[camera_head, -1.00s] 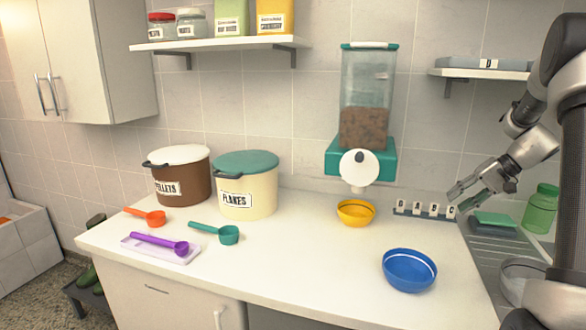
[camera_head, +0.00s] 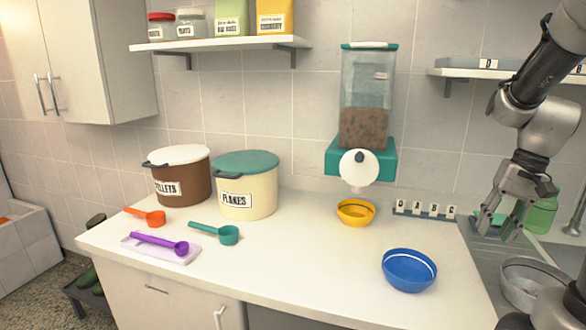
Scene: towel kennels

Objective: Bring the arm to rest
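My gripper (camera_head: 496,232) hangs at the right with its fingers pointing down. The fingers are spread apart with nothing between them. It is over the sink side, in front of the green sponge (camera_head: 484,219) and the green bottle (camera_head: 541,214), and partly hides both. I cannot tell how high it is above the drainer. My arm comes in from the upper right corner.
The blue bowl (camera_head: 409,285) and yellow bowl (camera_head: 355,223) stand on the white counter (camera_head: 310,265). A kibble dispenser (camera_head: 366,100) is on the wall. A metal bowl (camera_head: 520,295) is below my gripper. A shelf (camera_head: 465,73) is near my arm. Letter tags (camera_head: 425,210) line the counter's back.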

